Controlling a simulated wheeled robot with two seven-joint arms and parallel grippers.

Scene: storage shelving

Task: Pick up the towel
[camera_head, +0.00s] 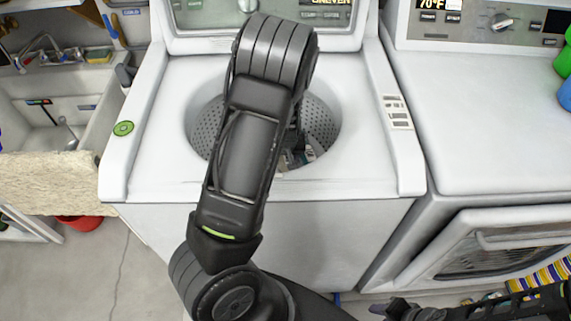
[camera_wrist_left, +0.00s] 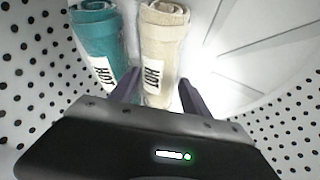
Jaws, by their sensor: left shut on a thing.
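In the left wrist view a rolled cream towel (camera_wrist_left: 160,45) with a "HOT" label stands in the washer drum. A rolled teal towel (camera_wrist_left: 97,35), also labelled "HOT", is just left of it. My left gripper (camera_wrist_left: 160,92) is shut on the cream towel, one finger on each side of its lower part. In the head view my left arm reaches down into the open top-loading washer (camera_head: 160,130) and mostly hides the gripper and towels.
The perforated drum wall (camera_head: 322,120) closely surrounds the left gripper. A second white machine (camera_head: 480,130) with a front door (camera_head: 510,245) stands at the right. A sink (camera_head: 75,115) and a red bucket (camera_head: 80,222) are at the left.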

